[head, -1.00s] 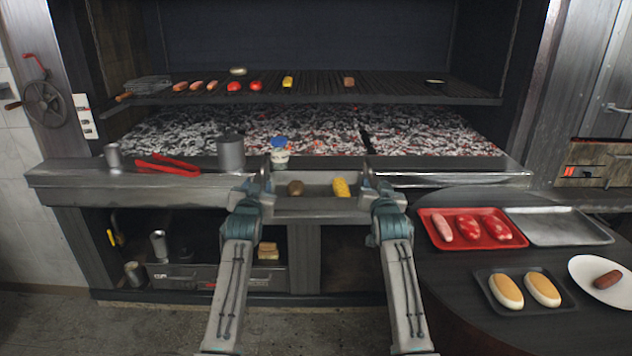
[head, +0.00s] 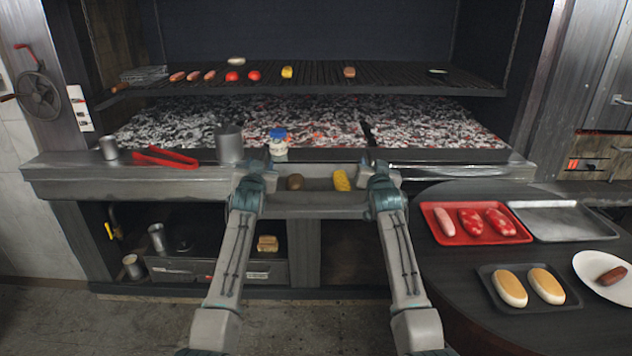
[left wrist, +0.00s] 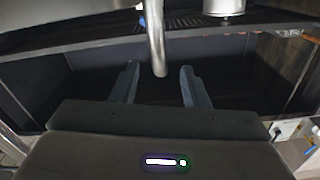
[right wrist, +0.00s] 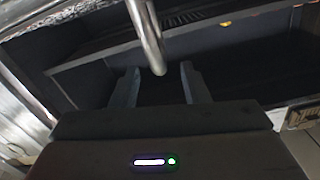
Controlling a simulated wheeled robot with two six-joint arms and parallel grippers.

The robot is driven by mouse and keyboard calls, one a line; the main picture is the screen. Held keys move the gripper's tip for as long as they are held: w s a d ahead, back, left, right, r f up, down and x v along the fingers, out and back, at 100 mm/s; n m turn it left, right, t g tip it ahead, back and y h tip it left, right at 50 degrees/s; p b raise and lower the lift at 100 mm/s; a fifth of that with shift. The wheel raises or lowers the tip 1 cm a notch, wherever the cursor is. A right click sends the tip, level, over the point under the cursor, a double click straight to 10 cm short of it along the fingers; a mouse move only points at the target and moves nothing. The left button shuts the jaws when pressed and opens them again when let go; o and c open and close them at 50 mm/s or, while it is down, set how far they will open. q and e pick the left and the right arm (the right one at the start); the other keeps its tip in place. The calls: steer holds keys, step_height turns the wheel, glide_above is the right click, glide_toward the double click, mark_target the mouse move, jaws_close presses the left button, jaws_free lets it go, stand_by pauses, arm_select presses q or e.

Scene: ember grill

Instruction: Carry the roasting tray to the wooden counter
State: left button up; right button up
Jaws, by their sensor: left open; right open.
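The roasting tray (head: 310,208) is a grey metal pan at the front of the grill, holding a brown potato (head: 295,182) and a yellow corn cob (head: 341,181). My left gripper (head: 262,170) is at its left end and my right gripper (head: 368,170) at its right end. In the left wrist view a metal bar (left wrist: 154,30) reaches between the open fingers (left wrist: 157,70). The right wrist view shows a similar bar (right wrist: 146,32) between open fingers (right wrist: 160,70). The dark wooden counter (head: 450,275) is at the right. Whether the tray rests on the ledge is unclear.
The counter carries a red meat tray (head: 440,238), an empty metal tray (head: 545,233), a bun tray (head: 525,305) and a white plate (head: 595,290).

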mark_target(263, 153)
arm_select(q)
steer(key=shift+w, duration=3.05)
arm_select(e)
steer(key=shift+w, duration=3.05)
arm_select(q)
jaws_close()
arm_select(e)
jaws_close()
arm_select(q)
steer(key=shift+r, duration=0.15)
arm_select(e)
steer(key=shift+r, duration=0.15)
